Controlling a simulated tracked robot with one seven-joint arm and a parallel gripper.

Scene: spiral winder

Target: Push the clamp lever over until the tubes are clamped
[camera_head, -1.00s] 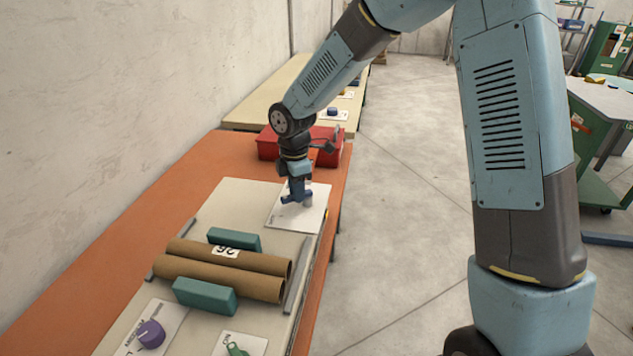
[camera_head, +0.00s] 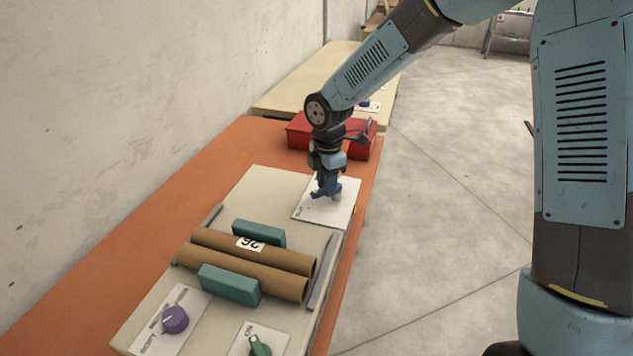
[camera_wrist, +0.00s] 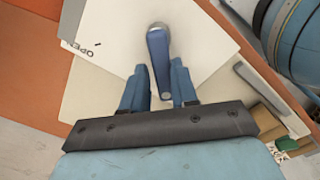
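The clamp lever (camera_wrist: 158,58) is blue with rounded ends and sits on a white plate (camera_wrist: 200,38). In the wrist view its near end lies between my gripper's two blue fingers, with a gap at each side. My gripper (camera_wrist: 159,82) is open, its fingers apart. In the head view my gripper (camera_head: 327,193) is low over the white plate and hides most of the lever. Two brown cardboard tubes (camera_head: 228,262) lie side by side between two teal jaws (camera_head: 258,233) (camera_head: 228,284). The plate carries the word OPEN at the left in the wrist view.
A purple knob (camera_head: 174,319) and a green switch (camera_head: 259,345) stand on the near part of the cream panel. Grey rails (camera_head: 322,270) flank the tube ends. A red box (camera_head: 299,131) stands behind my gripper on the orange bench (camera_head: 215,160). Open floor is at the right.

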